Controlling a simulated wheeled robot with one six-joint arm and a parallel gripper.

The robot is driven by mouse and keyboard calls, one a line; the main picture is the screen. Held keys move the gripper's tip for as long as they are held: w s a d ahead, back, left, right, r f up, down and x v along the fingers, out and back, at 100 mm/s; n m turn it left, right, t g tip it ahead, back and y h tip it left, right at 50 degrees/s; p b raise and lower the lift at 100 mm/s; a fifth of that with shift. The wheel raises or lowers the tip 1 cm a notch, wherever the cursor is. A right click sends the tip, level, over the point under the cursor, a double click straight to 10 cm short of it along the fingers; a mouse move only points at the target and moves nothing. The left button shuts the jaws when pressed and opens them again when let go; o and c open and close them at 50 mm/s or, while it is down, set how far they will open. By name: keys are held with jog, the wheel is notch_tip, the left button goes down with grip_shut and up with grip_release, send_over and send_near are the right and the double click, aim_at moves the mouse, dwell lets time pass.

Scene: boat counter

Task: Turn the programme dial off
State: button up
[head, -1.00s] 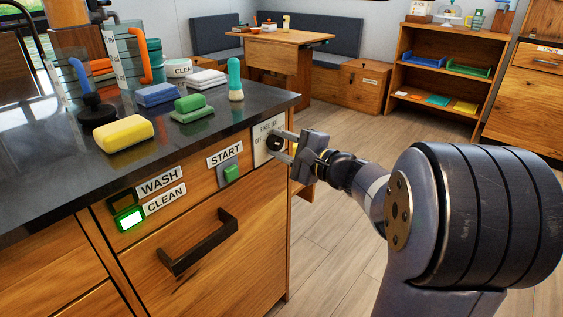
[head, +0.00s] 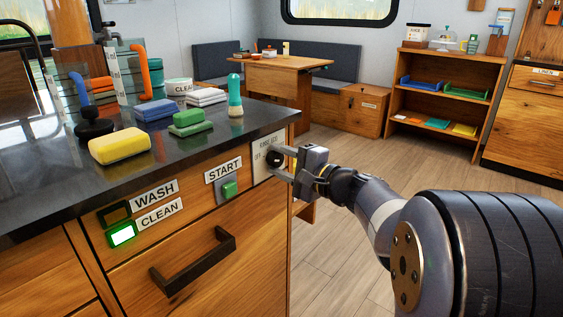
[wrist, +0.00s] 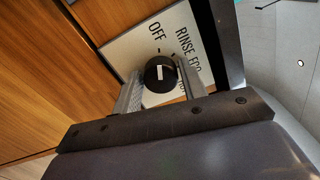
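The programme dial (head: 274,158) is a round black knob on a pale panel (head: 261,170) at the counter front's right end. In the wrist view the dial (wrist: 160,73) shows a white mark on its face; I cannot tell exactly which setting it marks. OFF (wrist: 156,31) is printed at its upper left and RINSE ECO at its right; a further label is partly hidden by a finger. My gripper (head: 279,162) is at the dial with one finger on each side. The fingers (wrist: 160,82) look very close to it; I cannot tell whether they press on it.
A START button (head: 229,188) and a lit green CLEAN lamp (head: 122,234) are left of the panel. A drawer handle (head: 193,262) sticks out below. Sponges, including a yellow one (head: 120,146), and a green-topped bottle (head: 235,95) stand on the dark counter (head: 60,200). Floor right is open.

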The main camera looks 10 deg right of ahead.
jog(key=o, duration=0.3)
jog(key=p+v, duration=0.2)
jog(key=v, duration=0.9)
jog(key=shift+w+a, duration=0.1)
jog(key=b+x, duration=0.2)
jog(key=x, duration=0.8)
jog(key=shift+w+a, duration=0.15)
jog(key=shift+w, duration=0.1)
jog(key=shift+w+a+r, duration=0.1)
